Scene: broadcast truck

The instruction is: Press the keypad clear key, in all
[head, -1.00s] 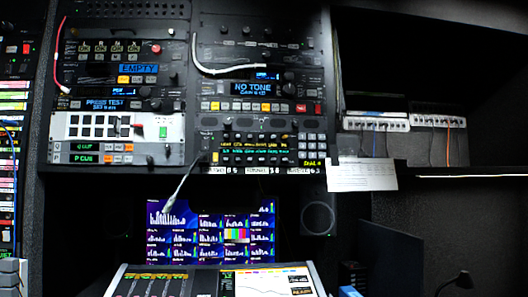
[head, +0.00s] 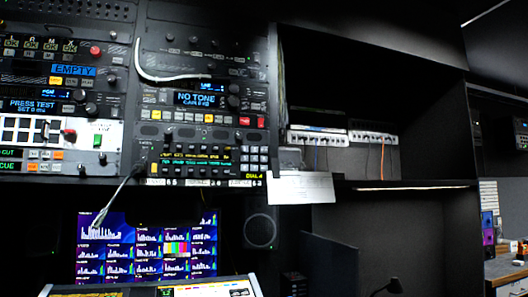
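A keypad (head: 256,159) of small pale keys sits at the right end of a black rack panel, beside a display with yellow and green text (head: 197,162). The key labels are too small to read, so I cannot tell which key is clear. A yellow "DIAL" readout (head: 252,176) shows just below the keypad. Neither of my grippers is in view.
A white paper sheet (head: 300,187) hangs at the shelf edge right of the keypad. A grey cable (head: 122,190) dangles from the panel's left side. Below are a multi-view monitor (head: 147,246), a speaker (head: 261,230) and a console (head: 160,290). A desk (head: 503,268) stands far right.

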